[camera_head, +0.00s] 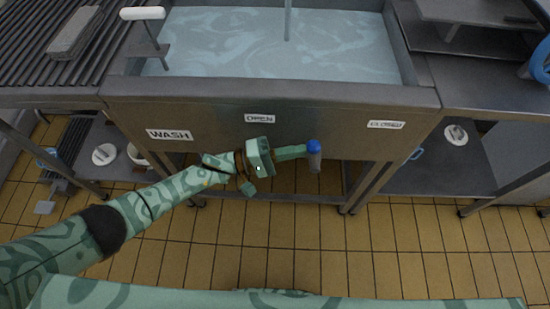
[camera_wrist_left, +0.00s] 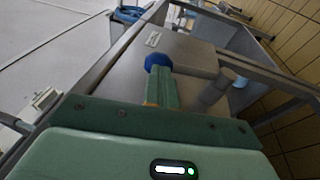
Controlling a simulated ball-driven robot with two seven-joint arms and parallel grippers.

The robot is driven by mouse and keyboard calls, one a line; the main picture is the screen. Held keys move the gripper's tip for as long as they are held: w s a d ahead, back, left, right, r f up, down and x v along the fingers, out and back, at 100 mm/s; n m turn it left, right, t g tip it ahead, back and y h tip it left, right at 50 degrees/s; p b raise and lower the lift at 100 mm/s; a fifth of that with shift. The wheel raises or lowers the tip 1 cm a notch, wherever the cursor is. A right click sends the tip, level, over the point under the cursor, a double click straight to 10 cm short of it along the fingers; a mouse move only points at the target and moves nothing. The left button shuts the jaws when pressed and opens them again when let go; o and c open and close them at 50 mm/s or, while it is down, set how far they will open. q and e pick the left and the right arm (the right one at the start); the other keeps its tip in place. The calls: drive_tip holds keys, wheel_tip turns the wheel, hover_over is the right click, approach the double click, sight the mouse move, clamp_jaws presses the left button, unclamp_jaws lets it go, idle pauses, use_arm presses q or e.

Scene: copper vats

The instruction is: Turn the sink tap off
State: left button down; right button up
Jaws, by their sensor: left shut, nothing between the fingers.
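The steel sink (camera_head: 220,92) holds pale blue water (camera_head: 230,40), with a thin vertical column (camera_head: 288,20) at its back; I cannot tell whether it is spout or stream. The front carries an OPEN label (camera_head: 260,118) and a CLOSED label (camera_head: 385,125). A blue-tipped grey lever (camera_head: 314,160) shows below the front, between these labels. Its blue end (camera_wrist_left: 158,62) also shows in the left wrist view, just beyond my fingertips. My left gripper (camera_head: 304,151) is shut and empty, its tips close to the lever's left side; contact is unclear. My right gripper is out of view.
A WASH label (camera_head: 168,134) marks the sink front's left. A white-handled lever (camera_head: 143,13) stands at the sink's left rim. Steel counters flank the sink, with lower shelves (camera_head: 445,165) underneath. The tiled floor (camera_head: 330,240) in front is clear.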

sight(315, 147)
use_arm(q)
drive_tip(key=d+r+y+p, duration=0.1)
drive_tip(key=p, duration=0.2)
drive_tip(key=d+r+y+p, duration=0.1)
drive_tip(key=d+y+p, duration=0.1)
drive_tip(key=d+r+m+y+p, duration=0.1)
drive_tip(key=p, duration=0.2)
drive_tip(key=shift+d+g+y+p, duration=0.2)
drive_tip(key=shift+g+y+p, duration=0.1)
drive_tip(key=s+b+x, duration=0.1)
drive_tip(key=x, duration=0.5)
drive_tip(key=shift+s+f+b, duration=0.15)
drive_tip(key=shift+f+b, duration=0.05)
drive_tip(key=shift+b, duration=0.1)
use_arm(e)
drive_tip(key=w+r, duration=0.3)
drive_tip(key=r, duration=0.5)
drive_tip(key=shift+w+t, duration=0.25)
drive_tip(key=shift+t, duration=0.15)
use_arm(q)
drive_tip(key=shift+s+d, duration=0.1)
drive_tip(key=shift+d, duration=0.2)
drive_tip(key=shift+r, duration=0.1)
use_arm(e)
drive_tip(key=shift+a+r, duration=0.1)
